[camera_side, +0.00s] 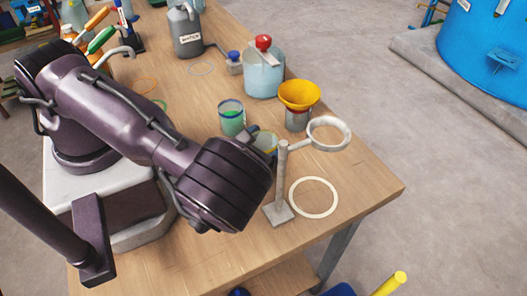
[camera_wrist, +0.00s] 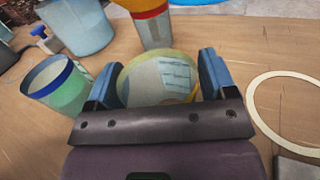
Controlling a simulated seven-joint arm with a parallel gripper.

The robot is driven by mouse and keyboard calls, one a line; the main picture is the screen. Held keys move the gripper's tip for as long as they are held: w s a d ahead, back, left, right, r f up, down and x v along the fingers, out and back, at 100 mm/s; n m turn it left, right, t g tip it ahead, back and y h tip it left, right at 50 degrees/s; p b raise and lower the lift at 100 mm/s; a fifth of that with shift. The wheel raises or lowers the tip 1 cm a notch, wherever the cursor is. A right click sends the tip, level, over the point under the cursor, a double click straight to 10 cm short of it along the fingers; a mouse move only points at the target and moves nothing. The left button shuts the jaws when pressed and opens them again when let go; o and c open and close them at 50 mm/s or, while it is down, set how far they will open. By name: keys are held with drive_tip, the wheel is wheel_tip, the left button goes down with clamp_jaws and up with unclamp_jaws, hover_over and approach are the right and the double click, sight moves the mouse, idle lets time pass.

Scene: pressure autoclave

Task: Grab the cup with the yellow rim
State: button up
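The cup with the yellow rim (camera_wrist: 160,80) stands between the two fingers of my gripper (camera_wrist: 160,88) in the wrist view. It is pale and translucent, with markings on its side. The fingers are wide apart, one on each side of the cup and very close to its wall; I cannot tell whether they touch it. In the side view the cup (camera_side: 267,140) shows just beyond my gripper, partly hidden by it and by the ring stand. Its base is hidden in both views.
A blue-rimmed cup with green contents (camera_side: 231,120) stands close on the left. A yellow funnel (camera_side: 299,94) on a grey container is behind. The ring stand (camera_side: 281,180) and a white ring on the table (camera_side: 314,198) are to the right. A red-capped jug (camera_side: 263,75) stands further back.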

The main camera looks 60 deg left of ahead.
drive_tip(key=c, duration=0.7)
drive_tip(key=shift+r, duration=0.1)
